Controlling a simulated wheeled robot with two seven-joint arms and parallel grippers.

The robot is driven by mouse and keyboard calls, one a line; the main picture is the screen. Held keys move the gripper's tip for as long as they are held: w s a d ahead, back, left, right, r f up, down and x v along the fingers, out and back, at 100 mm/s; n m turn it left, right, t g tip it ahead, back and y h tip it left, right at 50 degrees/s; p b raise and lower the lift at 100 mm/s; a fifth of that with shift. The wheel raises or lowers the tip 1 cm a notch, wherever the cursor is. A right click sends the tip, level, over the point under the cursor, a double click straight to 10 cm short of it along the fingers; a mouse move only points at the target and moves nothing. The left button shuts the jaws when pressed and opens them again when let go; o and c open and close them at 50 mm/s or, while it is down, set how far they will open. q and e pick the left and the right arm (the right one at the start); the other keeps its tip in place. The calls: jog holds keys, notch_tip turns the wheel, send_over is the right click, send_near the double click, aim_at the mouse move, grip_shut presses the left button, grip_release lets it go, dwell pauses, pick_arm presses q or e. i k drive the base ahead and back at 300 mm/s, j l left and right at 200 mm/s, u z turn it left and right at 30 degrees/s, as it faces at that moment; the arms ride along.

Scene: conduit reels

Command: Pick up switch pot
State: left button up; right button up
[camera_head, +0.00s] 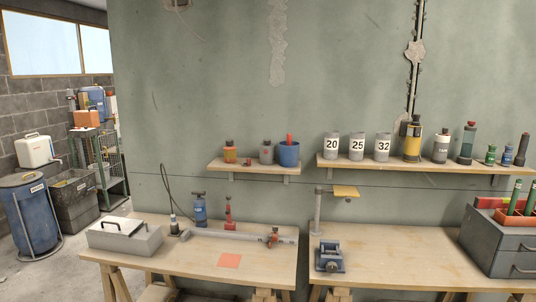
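A blue pot (289,156) with a red item sticking up from it stands at the right end of the left wall shelf (250,169). I cannot tell for sure whether it is the switch pot. Beside it on the shelf stand a grey bottle (266,155) and an orange bottle (230,155). Three pale pots marked 20 (332,147), 25 (357,148) and 32 (382,149) stand on the right wall shelf (400,166). Neither of my grippers is in view.
A left workbench (190,262) holds a grey toolbox (125,238), a long pipe, blue and red tools and an orange square (229,261). The right workbench (390,265) holds a blue vise (329,258) and a grey drawer box (490,240). A gap separates the benches.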

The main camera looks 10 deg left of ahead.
aim_at(269, 159)
jog(key=i+j+z, duration=0.25)
jog(key=i, duration=0.25)
jog(key=i+j+z, duration=0.15)
jog(key=i+z, duration=0.15)
jog(key=i, duration=0.25)
